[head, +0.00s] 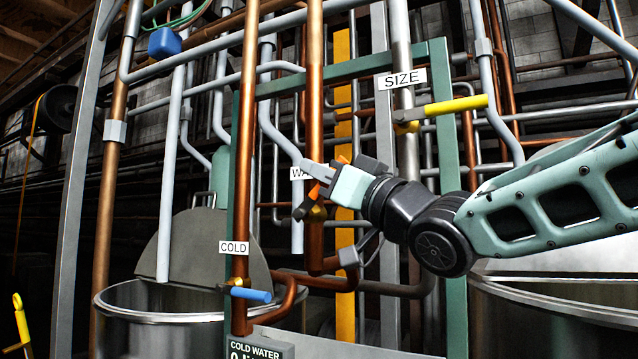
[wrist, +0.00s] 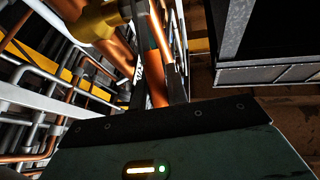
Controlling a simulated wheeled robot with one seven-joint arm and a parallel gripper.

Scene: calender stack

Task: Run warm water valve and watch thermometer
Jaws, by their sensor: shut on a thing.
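The warm water valve has a brass body (head: 317,213) on a copper pipe, with an orange handle (head: 328,190) showing beside my fingers. Its label (head: 297,173), reading "WA", is partly covered by my gripper. My gripper (head: 316,176) is shut on the orange handle, and the fingers hide part of it. In the wrist view the brass valve body (wrist: 99,20) is at the upper left, close to the dark fingers (wrist: 160,60). I cannot make out a thermometer. A "COLD WATER" panel (head: 260,349) is cut off at the bottom edge.
The cold valve's blue handle (head: 250,295) is at lower left. The size valve's yellow handle (head: 456,105) is at upper right. A green frame (head: 454,200) and several pipes surround my gripper. Metal vats (head: 160,317) stand below left and right.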

